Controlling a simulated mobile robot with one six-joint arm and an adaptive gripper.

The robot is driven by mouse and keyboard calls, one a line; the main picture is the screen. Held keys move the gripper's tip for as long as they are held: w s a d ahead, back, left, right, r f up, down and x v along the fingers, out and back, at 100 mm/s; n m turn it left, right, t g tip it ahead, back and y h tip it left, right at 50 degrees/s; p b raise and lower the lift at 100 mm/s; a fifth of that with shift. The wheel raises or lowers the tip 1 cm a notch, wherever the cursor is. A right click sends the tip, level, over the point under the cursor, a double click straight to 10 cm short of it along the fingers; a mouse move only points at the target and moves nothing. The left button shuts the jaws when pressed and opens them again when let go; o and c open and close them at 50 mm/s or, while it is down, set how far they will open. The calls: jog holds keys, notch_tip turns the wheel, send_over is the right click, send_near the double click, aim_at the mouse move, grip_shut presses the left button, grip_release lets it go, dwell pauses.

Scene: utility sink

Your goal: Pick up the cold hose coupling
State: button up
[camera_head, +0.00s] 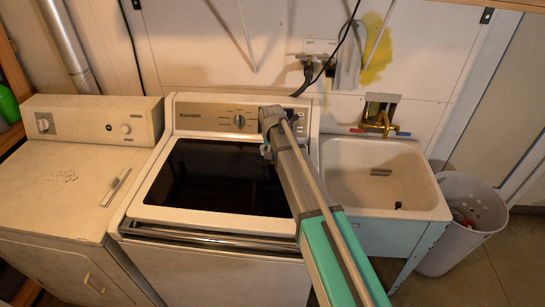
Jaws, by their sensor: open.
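I cannot make out with certainty which piece is the cold hose coupling. Dark fittings (308,69) with black hoses sit at the white wall box above the washer's right back corner. A small dark piece (398,205) lies in the sink basin, too small to identify. My arm reaches from the lower right up across the washer's right side, its upper end in front of the control panel. I cannot make out gripper fingers there; they may be hidden behind the arm.
The washer (130,227) with a dark lid stands in the middle, a dryer (60,180) at left. The utility sink (436,203), with a brass faucet (382,121), stands right. A white bin (450,235) is beside it. A grey cloth (347,72) hangs by the wall box.

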dwell(0.4)
grip_shut()
jog(key=shift+r, duration=0.2)
dwell(0.3)
notch_tip(320, 180, up, 2)
jog(key=shift+p, duration=1.2)
jog(key=s+d+r+p, duration=0.8)
jog(key=s+r+p, duration=0.2)
jog(key=s, duration=0.1)
jog(key=shift+d+r+p, duration=0.3)
jog(key=shift+p, duration=0.05)
